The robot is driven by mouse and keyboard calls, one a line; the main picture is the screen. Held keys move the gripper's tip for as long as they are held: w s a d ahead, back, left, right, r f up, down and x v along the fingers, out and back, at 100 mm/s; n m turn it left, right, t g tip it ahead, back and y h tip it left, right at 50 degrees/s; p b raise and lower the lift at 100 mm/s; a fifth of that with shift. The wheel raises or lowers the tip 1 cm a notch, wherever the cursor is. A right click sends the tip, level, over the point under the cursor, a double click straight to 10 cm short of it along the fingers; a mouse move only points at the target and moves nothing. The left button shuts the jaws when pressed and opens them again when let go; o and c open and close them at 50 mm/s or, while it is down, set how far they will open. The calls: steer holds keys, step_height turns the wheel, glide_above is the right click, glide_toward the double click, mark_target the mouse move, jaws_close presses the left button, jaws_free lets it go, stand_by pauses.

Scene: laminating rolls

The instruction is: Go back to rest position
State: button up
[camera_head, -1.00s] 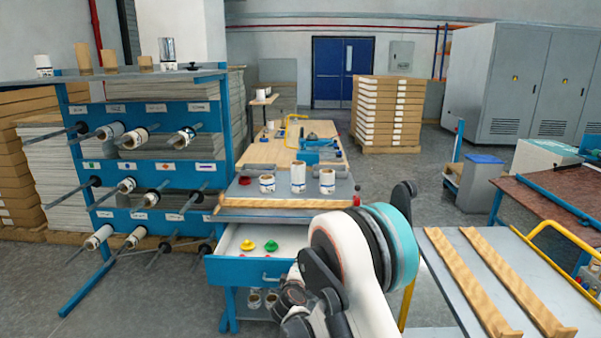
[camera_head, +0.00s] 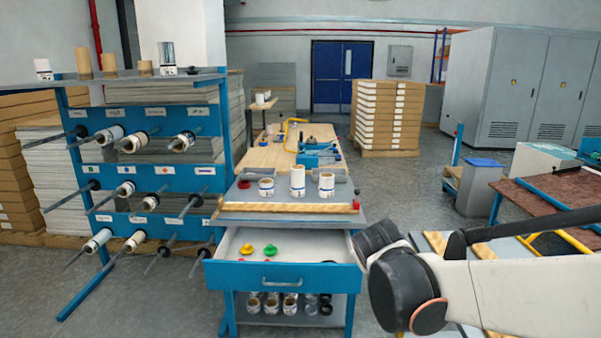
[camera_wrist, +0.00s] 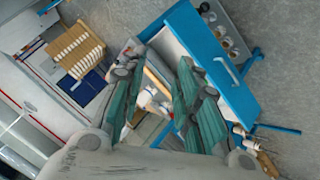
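My gripper (camera_wrist: 158,82) shows in the wrist view as two teal-padded fingers spread apart. It is open, and I see nothing held between them; the worktable and drawer show beyond, tilted by the camera's roll. In the head view my arm reaches in from the right edge, with its dark joint right of the drawer. I cannot make out the fingers there. Three white rolls (camera_head: 298,181) stand upright on the grey worktable top (camera_head: 240,193), behind a long wooden bar (camera_head: 285,207). The blue drawer (camera_head: 285,278) below is pulled open, with yellow and green pieces (camera_head: 270,249) inside.
A blue rack (camera_head: 150,170) with several rolls on pegs stands left. Several rolls sit on the shelf (camera_head: 270,318) under the drawer. At right are a cart with wooden bars (camera_head: 436,242) and a brown-topped table (camera_head: 560,200). Open floor (camera_head: 400,185) lies behind my arm.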

steer(key=s+d+m+g+y, duration=0.1)
steer(key=s+m, duration=0.2)
steer(key=s, duration=1)
steer(key=s+d+f+m+g+y, duration=0.1)
steer(key=s+d+m+g, duration=0.1)
steer(key=s, duration=1.1)
steer(key=shift+s+f+m, duration=0.15)
steer(key=shift+s+m, duration=0.1)
steer(key=shift+m, duration=0.15)
steer(key=shift+d, duration=0.1)
